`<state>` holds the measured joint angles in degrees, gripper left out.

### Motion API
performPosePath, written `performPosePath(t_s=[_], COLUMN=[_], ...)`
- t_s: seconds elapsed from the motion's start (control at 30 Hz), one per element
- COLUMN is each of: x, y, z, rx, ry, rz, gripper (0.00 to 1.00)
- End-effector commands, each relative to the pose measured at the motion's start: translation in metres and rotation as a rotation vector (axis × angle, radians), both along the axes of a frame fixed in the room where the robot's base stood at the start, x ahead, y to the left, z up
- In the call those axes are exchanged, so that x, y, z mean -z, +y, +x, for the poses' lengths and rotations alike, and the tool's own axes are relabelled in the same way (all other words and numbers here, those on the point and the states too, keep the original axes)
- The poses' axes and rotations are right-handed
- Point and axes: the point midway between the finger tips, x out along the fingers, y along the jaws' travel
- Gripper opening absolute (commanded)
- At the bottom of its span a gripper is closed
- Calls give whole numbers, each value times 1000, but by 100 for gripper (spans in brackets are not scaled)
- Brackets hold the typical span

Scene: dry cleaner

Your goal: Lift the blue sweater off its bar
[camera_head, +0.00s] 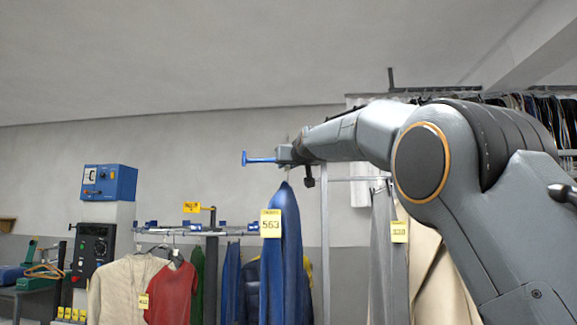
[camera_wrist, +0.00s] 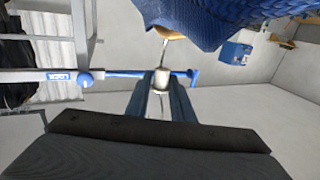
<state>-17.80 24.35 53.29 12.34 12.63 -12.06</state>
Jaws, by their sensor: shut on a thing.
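The blue sweater (camera_head: 283,250) hangs below my gripper (camera_head: 286,155) in the head view, with a yellow tag (camera_head: 271,223) reading 563. It also shows at the top of the wrist view (camera_wrist: 205,20), with part of its wooden hanger (camera_wrist: 172,33). My gripper (camera_wrist: 161,82) is shut on the metal hook (camera_wrist: 163,50) of that hanger, right at the blue bar (camera_wrist: 122,73). The bar has an upright blue end stop (camera_head: 244,158). The fingers hide the top of the hook, so I cannot tell whether it touches the bar.
A cream sweater (camera_head: 120,285) and a red garment (camera_head: 172,293) hang lower left on a rack. A grey garment (camera_head: 382,260) and a beige one (camera_head: 430,270) hang at right beside my arm. A blue wall box (camera_head: 109,182) is at left. Space above the bar is clear.

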Motion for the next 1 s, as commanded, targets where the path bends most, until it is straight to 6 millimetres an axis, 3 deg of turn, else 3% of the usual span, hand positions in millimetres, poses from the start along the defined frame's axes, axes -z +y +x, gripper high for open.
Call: performPosePath(t_s=[0.17,0.83,1.0], x=[-4,-4,0], y=[1,4,6], z=[-11,-98,-111], rx=[-2,-1,-3], ry=[-4,-5,-6], rz=[1,-1,1], gripper=[0,0,0])
